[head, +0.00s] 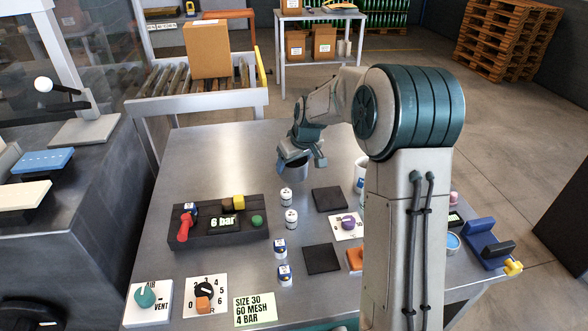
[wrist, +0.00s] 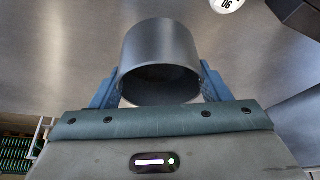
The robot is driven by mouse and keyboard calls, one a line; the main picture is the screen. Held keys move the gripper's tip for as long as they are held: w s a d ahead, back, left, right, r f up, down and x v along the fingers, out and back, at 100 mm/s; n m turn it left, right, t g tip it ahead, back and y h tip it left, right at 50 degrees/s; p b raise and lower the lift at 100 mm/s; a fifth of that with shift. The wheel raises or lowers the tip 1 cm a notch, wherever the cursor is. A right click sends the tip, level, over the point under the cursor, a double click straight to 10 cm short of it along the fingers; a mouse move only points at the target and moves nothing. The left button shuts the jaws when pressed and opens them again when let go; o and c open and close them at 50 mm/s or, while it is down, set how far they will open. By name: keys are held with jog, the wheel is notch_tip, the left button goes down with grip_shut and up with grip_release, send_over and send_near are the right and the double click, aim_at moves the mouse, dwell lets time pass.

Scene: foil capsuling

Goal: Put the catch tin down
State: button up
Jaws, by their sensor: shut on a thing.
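The catch tin (wrist: 160,48) is a plain grey metal cylinder. In the wrist view it sits between the two blue fingers of my gripper (wrist: 160,88), which is shut on its sides. Its open end faces the wrist camera and its inside is dark. In the head view my gripper (head: 296,163) holds the tin (head: 292,170) at or above the far middle part of the steel table (head: 220,150). I cannot tell whether the tin's base touches the table.
Two small white jars (head: 287,196) stand just in front of the tin. A dark square pad (head: 328,199) lies to their right. A black console marked 6 bar (head: 205,240) stands to the left. The table's far left area is bare. My arm hides part of the right side.

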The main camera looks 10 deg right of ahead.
jog(key=shift+f, duration=1.5)
jog(key=shift+f, duration=0.2)
jog(key=o, duration=1)
jog(key=shift+r, duration=0.15)
